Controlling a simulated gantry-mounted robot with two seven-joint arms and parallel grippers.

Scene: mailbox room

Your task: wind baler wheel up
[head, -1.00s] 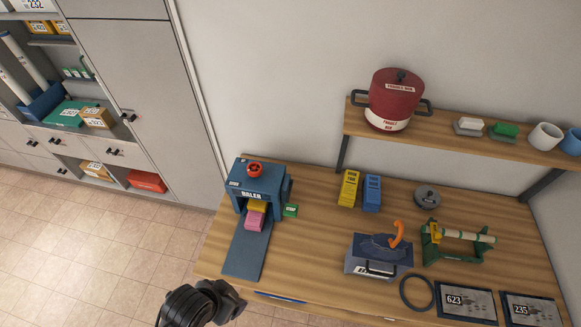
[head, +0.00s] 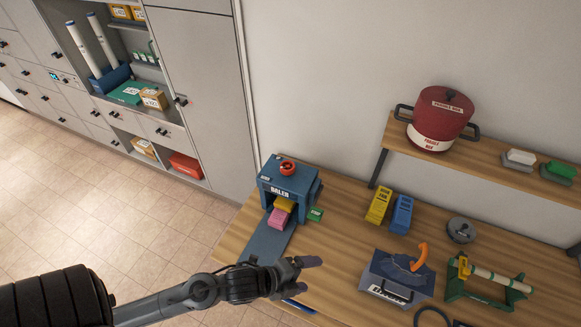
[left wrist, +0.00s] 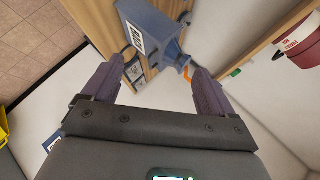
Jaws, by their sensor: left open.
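The blue baler (head: 289,188) stands at the left end of the wooden table in the head view. Its small red wheel (head: 287,167) sits on top. A yellow block (head: 284,204) and a pink block (head: 278,218) lie at its mouth, on the blue ramp (head: 262,243). My left gripper (head: 312,268) is open and empty, in front of the baler and apart from the wheel. In the left wrist view its two fingers (left wrist: 158,66) are spread with nothing between them. The wheel cannot be made out there. My right gripper is not in view.
A green block (head: 315,214) lies beside the baler. Yellow (head: 379,205) and blue (head: 401,214) boxes stand behind. A blue device with an orange handle (head: 420,256) and a green stand (head: 487,282) are to the right. A shelf with a red pot (head: 440,120) hangs above.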

